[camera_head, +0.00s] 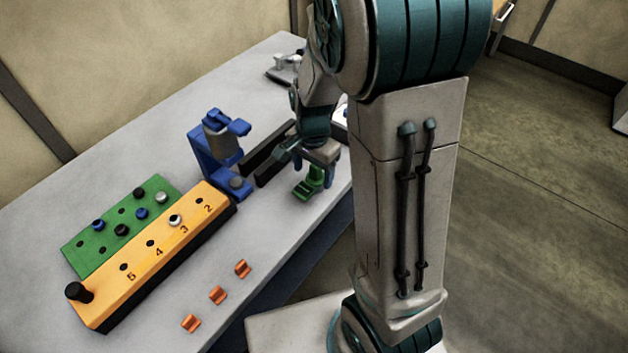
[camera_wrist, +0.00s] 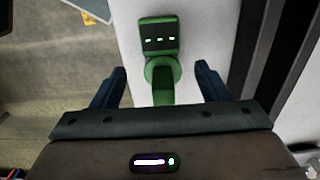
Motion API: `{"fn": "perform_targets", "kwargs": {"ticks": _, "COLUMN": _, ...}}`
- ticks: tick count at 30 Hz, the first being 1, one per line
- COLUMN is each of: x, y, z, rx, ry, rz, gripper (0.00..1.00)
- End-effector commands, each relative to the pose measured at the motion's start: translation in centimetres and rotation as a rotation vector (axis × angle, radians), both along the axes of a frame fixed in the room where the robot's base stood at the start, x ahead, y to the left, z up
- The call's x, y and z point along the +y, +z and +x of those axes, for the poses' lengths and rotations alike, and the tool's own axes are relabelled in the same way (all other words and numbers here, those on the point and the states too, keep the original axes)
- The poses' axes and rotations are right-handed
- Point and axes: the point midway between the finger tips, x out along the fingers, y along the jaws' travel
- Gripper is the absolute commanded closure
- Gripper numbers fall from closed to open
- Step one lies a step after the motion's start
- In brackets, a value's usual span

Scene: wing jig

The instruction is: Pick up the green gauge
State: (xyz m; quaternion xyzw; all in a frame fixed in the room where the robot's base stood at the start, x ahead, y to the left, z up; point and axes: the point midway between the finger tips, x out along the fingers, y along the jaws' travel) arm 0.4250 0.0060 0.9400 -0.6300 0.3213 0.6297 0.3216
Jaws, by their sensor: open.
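The green gauge (camera_head: 309,184) stands on the grey table near its right edge in the head view. In the wrist view the green gauge (camera_wrist: 160,68) shows a squarish head with small white marks, a round part and a stem reaching toward my gripper. My gripper (camera_wrist: 160,85) is open, with one blue finger on each side of the stem and clear space between each finger and the gauge. In the head view my gripper (camera_head: 313,170) is just above and around the gauge, and partly hides it.
Black bars (camera_head: 268,152) and a blue stand (camera_head: 215,155) are left of the gauge. The table's edge is close on the right.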

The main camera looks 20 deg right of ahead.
Motion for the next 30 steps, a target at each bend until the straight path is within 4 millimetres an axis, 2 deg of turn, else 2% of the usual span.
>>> {"fn": "perform_targets", "kwargs": {"ticks": 10, "x": -0.5, "y": -4.1, "z": 0.6, "rx": 0.003, "ry": 0.001, "rz": -0.001, "gripper": 0.31}}
{"fn": "perform_targets", "kwargs": {"ticks": 20, "x": -0.5, "y": -4.6, "z": 0.6, "rx": -0.001, "ry": 0.001, "rz": -0.001, "gripper": 0.31}}
{"fn": "perform_targets", "kwargs": {"ticks": 27, "x": -0.5, "y": -4.6, "z": 0.6, "rx": -0.001, "ry": 0.001, "rz": -0.001, "gripper": 0.97}}
{"fn": "perform_targets", "kwargs": {"ticks": 30, "x": -0.5, "y": -4.6, "z": 0.7, "rx": -0.002, "ry": 0.001, "rz": -0.001, "gripper": 0.97}}
